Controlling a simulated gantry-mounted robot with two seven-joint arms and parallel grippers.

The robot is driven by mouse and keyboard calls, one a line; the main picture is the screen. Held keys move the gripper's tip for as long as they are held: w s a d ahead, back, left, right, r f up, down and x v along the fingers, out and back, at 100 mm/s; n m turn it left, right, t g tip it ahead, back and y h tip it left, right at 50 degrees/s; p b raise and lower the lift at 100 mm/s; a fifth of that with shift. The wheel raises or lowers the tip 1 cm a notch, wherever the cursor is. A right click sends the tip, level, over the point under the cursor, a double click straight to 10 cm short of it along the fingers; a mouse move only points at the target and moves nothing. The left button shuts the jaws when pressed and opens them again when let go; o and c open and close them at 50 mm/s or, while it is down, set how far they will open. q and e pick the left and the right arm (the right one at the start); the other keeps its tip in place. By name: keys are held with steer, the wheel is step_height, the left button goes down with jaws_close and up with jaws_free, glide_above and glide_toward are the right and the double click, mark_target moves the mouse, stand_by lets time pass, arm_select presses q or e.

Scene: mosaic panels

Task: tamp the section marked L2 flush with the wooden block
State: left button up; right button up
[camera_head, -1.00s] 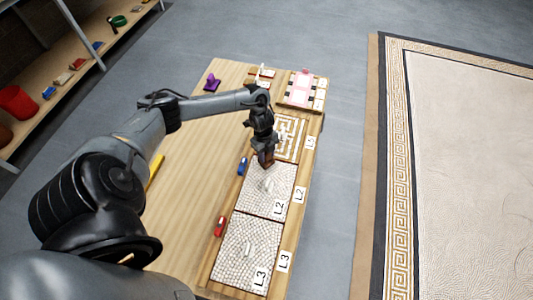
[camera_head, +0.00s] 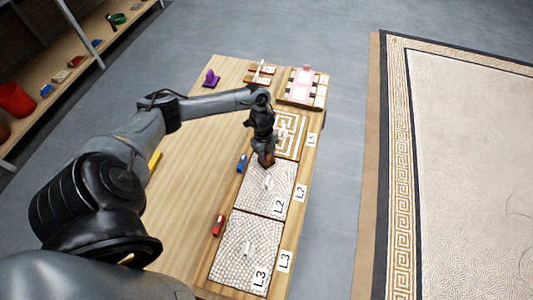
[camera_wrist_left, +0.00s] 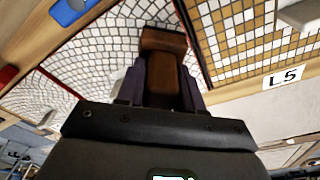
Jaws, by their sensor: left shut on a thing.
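The L2 section (camera_head: 279,189) is a pale mosaic panel between the L3 section and a brown-and-white patterned panel. A small pale raised piece (camera_head: 267,182) shows near its middle. My left gripper (camera_head: 264,148) points down at the far end of the L2 section. It is shut on the wooden block (camera_head: 267,160), a brown piece. In the left wrist view the wooden block (camera_wrist_left: 163,42) sits between the dark fingers, with the L2 section (camera_wrist_left: 108,32) behind it. I cannot tell whether the block touches the panel. My right gripper is not in view.
The L3 section (camera_head: 236,262) lies nearer. The patterned panel (camera_head: 288,143) lies beyond L2. A blue item (camera_head: 242,163) and a red item (camera_head: 218,225) lie along the panels' left edge. A pink-and-white item (camera_head: 303,84) stands at the far end. The table's left part is mostly clear.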

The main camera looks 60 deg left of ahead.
arm_select(q)
steer(key=shift+f+b, duration=0.45)
steer(key=shift+f, duration=0.25)
stand_by(0.6)
stand_by(0.6)
steer(key=shift+a+f, duration=0.1)
steer(key=shift+f, duration=0.05)
stand_by(0.8)
step_height(320, 180, up, 2)
steer(key=shift+p, duration=1.25)
step_height(320, 180, up, 2)
steer(key=shift+r+p, duration=0.1)
steer(key=shift+p, duration=0.9)
step_height(320, 180, up, 3)
steer(key=p, duration=0.3)
steer(key=shift+r, duration=0.1)
